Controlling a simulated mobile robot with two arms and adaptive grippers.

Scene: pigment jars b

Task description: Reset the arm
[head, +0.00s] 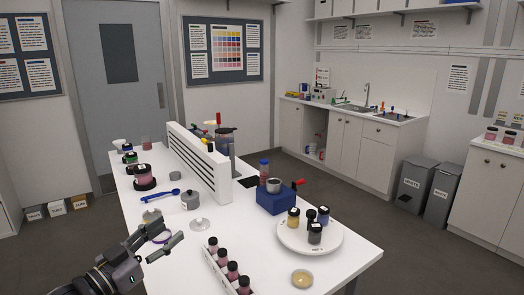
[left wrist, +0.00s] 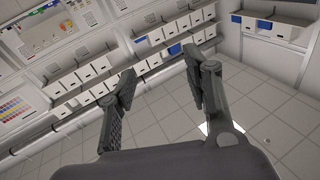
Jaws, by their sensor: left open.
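My left gripper (head: 164,247) is in the lower left of the head view, over the near left edge of the white table (head: 350,258). Its fingers are spread and nothing is between them. In the left wrist view the two fingers (left wrist: 160,90) stand apart, with floor tiles and shelves of white boxes beyond them. My right gripper is in neither view.
A rack of jars (head: 229,272), a round white tray (head: 290,240) with several jars, a blue block (head: 275,202) and a grey pot (head: 190,201) stand on the table. A slotted white divider (head: 200,165) runs along it. Floor is free towards the sink counter.

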